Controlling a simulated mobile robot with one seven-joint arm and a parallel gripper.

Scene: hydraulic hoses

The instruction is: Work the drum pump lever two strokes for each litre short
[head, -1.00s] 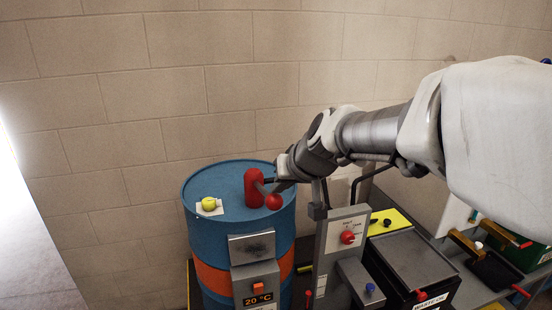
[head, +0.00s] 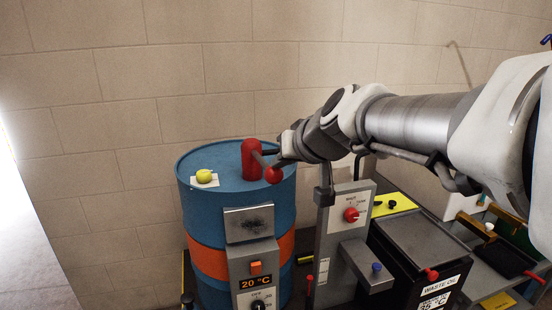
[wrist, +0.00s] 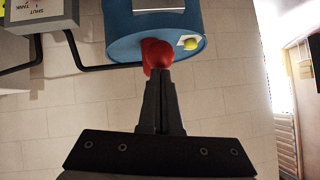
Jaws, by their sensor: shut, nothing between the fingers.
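A blue drum (head: 205,222) with an orange band stands against the wall. On its top is a red drum pump (head: 251,158) with a short grey lever (head: 261,161) ending in a red ball knob (head: 273,175). My gripper (head: 280,157) reaches in from the right, its tips just above and behind the knob. In the wrist view my gripper (wrist: 159,76) is shut and empty, its tips just against or in front of the red knob (wrist: 159,54); I cannot tell if they touch. An orange switch and a display (head: 256,282) reading 20 °C are on the drum's front box.
A grey panel (head: 341,232) with a red selector knob (head: 351,215) stands right of the drum. Beside it are a black waste oil container (head: 420,250) and a yellow card (head: 394,204). A yellow round thing (head: 205,176) sits on the drum top's left.

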